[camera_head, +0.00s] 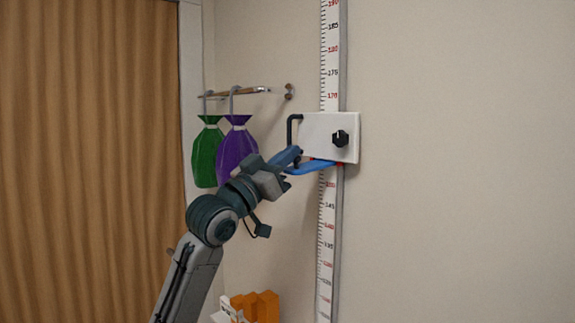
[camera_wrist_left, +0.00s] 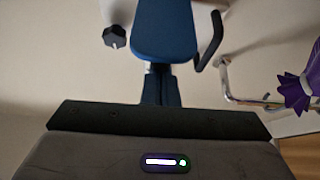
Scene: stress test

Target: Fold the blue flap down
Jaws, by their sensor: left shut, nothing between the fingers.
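The blue flap (camera_head: 318,166) sticks out, roughly level, from the lower edge of a white slider plate (camera_head: 318,130) on a wall-mounted height scale. My left gripper (camera_head: 294,157) is shut and empty, at the flap's outer left end. In the left wrist view the blue flap (camera_wrist_left: 165,30) fills the top middle, right beyond the tips of the left gripper (camera_wrist_left: 158,70). I cannot tell whether the fingers touch it. My right gripper is not in view.
The plate carries a black knob (camera_head: 340,138) and a black bent handle (camera_head: 291,128). A green bag (camera_head: 206,155) and a purple bag (camera_head: 236,146) hang from a wall rail (camera_head: 255,91) at left. Orange boxes (camera_head: 262,307) stand below. The wall at right is clear.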

